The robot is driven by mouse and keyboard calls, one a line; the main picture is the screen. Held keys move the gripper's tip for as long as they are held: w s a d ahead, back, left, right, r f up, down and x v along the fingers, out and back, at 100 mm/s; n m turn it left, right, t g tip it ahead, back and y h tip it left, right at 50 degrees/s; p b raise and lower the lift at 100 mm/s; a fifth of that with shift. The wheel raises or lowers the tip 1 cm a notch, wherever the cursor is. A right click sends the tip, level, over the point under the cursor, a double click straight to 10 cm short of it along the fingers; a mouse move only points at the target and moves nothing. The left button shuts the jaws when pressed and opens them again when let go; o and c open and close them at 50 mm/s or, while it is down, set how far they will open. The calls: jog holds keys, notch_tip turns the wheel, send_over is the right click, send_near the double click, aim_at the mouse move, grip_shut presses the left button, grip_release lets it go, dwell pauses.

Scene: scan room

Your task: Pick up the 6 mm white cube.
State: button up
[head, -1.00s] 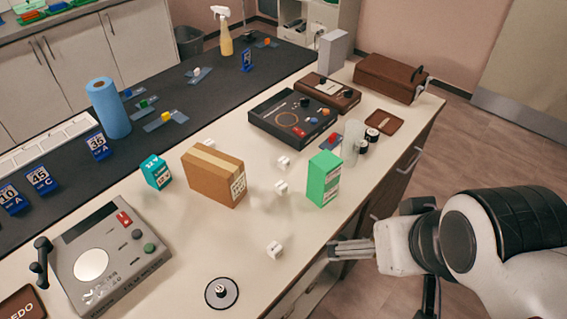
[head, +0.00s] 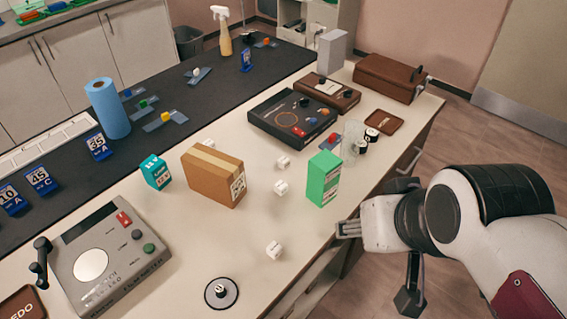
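Three white cubes with dark marks stand on the pale bench top: one at the back (head: 283,162), one in the middle (head: 281,187) and one nearer the front (head: 274,250). Their marks are too small to read, so I cannot tell which is the 6 mm one. My gripper (head: 345,229) is at the right edge of the bench, right of the front cube and apart from all the cubes. Its fingers point left and look empty; their gap cannot be made out.
A green box (head: 324,179) stands between the gripper and the back cubes. A brown carton (head: 213,175) stands left of them. A grey device (head: 108,257) is at front left, a black device (head: 293,118) behind. Bench around the front cube is clear.

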jog(key=w+a+f+m+t+y, duration=0.1)
jog(key=w+a, duration=0.3)
jog(key=w, duration=0.5)
jog(key=w+a+f+t, duration=0.1)
jog(key=w+a+t, duration=0.1)
jog(key=w+a, duration=0.5)
jog(key=w+a+f+m+t+y, duration=0.1)
jog(key=w+a, duration=0.1)
jog(key=w, duration=0.9)
jog(key=w+a+f+m+t+h, duration=0.1)
jog(key=w+a+f+h, duration=0.1)
jog(key=w+f, duration=0.6)
jog(key=m+h, duration=0.2)
jog(key=h, duration=0.3)
send_near(283, 160)
jog(key=shift+w+d, duration=0.1)
jog(key=shift+w, duration=1.05)
jog(key=shift+s+d+f, duration=0.1)
jog(key=shift+d+f, duration=0.05)
jog(key=shift+f, duration=0.3)
jog(key=shift+s+d+f, duration=0.1)
jog(key=shift+d+f, duration=0.05)
jog(key=shift+f, duration=0.25)
jog(key=shift+x, duration=1.3)
jog(key=shift+w, duration=0.15)
